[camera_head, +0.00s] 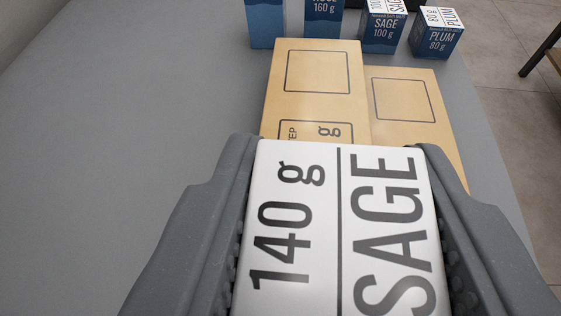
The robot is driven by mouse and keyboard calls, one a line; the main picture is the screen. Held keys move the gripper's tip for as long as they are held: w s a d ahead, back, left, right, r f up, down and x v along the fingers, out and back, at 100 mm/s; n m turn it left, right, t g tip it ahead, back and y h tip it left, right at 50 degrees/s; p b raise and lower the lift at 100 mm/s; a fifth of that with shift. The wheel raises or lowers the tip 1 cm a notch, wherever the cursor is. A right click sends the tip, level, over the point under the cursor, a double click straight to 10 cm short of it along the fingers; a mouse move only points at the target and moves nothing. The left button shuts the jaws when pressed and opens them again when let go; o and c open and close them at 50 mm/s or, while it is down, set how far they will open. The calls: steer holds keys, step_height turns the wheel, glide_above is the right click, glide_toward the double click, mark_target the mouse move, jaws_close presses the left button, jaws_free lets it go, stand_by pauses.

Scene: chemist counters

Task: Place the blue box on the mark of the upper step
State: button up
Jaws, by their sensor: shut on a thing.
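My gripper (338,150) is shut on a box (335,225) with a white top reading "140 g" and "SAGE". The box fills the lower middle of the view, and its sides are hidden, so its side colour does not show. Beyond it is a wooden step block. Its left step (312,112) looks higher and bears an empty square outline mark (319,72) and partly covered lettering. The right step (405,138) looks lower and has its own empty square outline (404,100). The held box covers the near part of the block.
Several blue boxes stand behind the steps: one at the left (266,22), a 160 g box (323,16), a SAGE 100 g box (383,28) and a PLUM 80 g box (437,38). The grey counter (130,130) is clear at left. Its right edge drops to a tiled floor (525,130).

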mark_target(319, 249)
steer(key=shift+w+f+b, duration=0.1)
steer(key=shift+f+b, duration=0.3)
steer(key=shift+f, duration=1.35)
steer(key=shift+r, duration=0.1)
steer(key=o, duration=1.1)
steer(key=shift+c, duration=0.2)
steer(key=d+v, duration=0.1)
steer(key=v, duration=1.1)
steer(key=shift+a+p, duration=0.45)
